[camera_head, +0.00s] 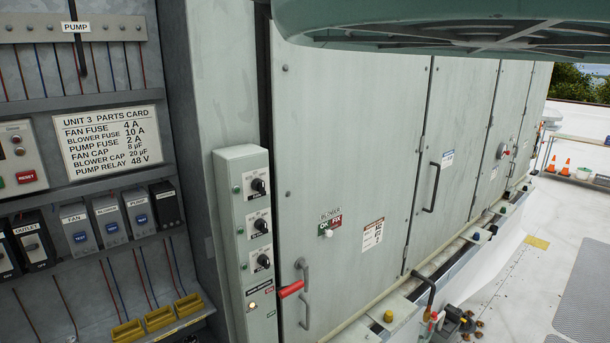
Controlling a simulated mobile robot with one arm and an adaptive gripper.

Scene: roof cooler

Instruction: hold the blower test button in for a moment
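A row of small relay modules sits in the open electrical cabinet at the left. The module that appears to read BLOWER (105,207) stands between the one marked FAN (70,217) and the one marked PUMP (137,200). The blue blower test button (111,227) is on the front of the blower module, with similar blue buttons on its neighbours. Whether it is pressed cannot be told at this size. Nothing covers it. My gripper is not in view.
A parts card (108,140) hangs above the modules, and yellow blocks (160,319) lie below. A switch box (245,230) with knobs and a red-handled lever (291,289) stand to the right. Door panels (345,130) run rightward. A green rounded housing (450,25) overhangs the top.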

